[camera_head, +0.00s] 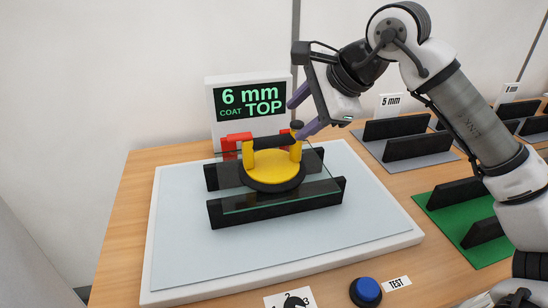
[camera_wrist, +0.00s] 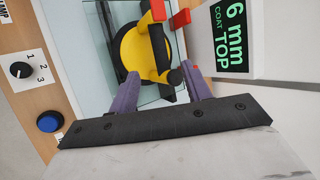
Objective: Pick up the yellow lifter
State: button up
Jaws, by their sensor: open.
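The yellow lifter (camera_head: 273,165) has a yellow body, a black base ring and a black bar handle between two yellow posts. It sits upright on a glass pane (camera_head: 318,190) resting across black rails. In the wrist view the lifter (camera_wrist: 133,52) lies past my fingertips, with its handle end near the gap between them. My gripper (camera_head: 294,118) is open and empty, with its purple fingers just above and to the right of the handle. In the wrist view the fingers of my gripper (camera_wrist: 160,72) stand apart. I cannot tell whether a finger touches the lifter.
A sign reading 6 mm COAT TOP (camera_head: 249,101) stands behind the lifter, with red pieces (camera_head: 239,137) near it. The white tray (camera_head: 180,262) is bare in front. A blue button (camera_head: 366,291) and a dial (camera_wrist: 20,70) are at the front. Other racks (camera_head: 418,146) stand right.

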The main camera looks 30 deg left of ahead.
aim_at(276, 137)
jog(key=p+x, duration=0.1)
jog(key=x, duration=0.4)
jog(key=shift+a+f, duration=0.25)
jog(key=shift+a, duration=0.05)
jog(key=shift+p+x, duration=1.2)
jog(key=shift+x, duration=1.35)
jog(key=shift+w+d+f, duration=0.1)
jog(key=shift+d+f, duration=0.05)
jog(key=shift+c, duration=0.2)
grip_shut()
jog(key=shift+w, duration=0.1)
